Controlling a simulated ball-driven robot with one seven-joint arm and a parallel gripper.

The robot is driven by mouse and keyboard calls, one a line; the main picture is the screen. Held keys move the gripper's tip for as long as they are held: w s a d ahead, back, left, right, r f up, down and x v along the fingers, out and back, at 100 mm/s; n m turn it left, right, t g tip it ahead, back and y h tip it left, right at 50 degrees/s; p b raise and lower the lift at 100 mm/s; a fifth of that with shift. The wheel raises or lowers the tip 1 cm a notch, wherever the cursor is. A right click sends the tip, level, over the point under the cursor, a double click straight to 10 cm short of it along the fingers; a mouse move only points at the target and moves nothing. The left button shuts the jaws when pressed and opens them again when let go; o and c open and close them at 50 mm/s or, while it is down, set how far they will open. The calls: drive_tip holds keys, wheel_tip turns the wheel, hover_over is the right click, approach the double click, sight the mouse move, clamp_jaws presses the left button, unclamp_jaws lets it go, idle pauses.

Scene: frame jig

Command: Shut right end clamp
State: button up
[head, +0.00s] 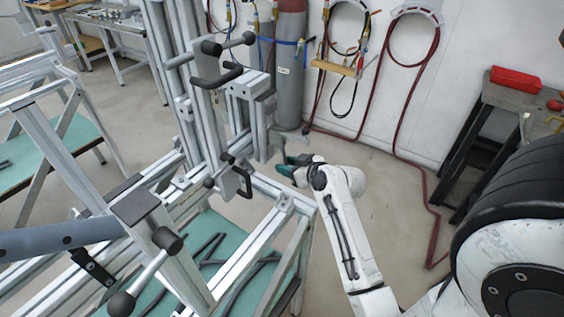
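The frame jig (190,110) is an aluminium-profile frame filling the left and middle of the head view. A clamp with a black bar handle (217,78) and a ball-ended lever (228,44) sits high on its upright. A lower clamp with black knobs and a black loop handle (244,181) sits on the near rail. I cannot tell for certain which is the right end clamp, nor whether either is shut. My gripper (290,165), dark and green, is at the end of my white arm, just right of the jig upright. Its fingertips are small and partly hidden.
A grey tube (60,237) and another T-handled clamp (147,272) are at front left. Dark bent rods lie on the green shelf (205,228). Gas cylinders (290,70) and hoses line the wall. A dark bench with a red tray (515,79) stands right. Floor between is open.

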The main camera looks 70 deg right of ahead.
drive_tip(key=shift+x, duration=1.35)
clamp_jaws()
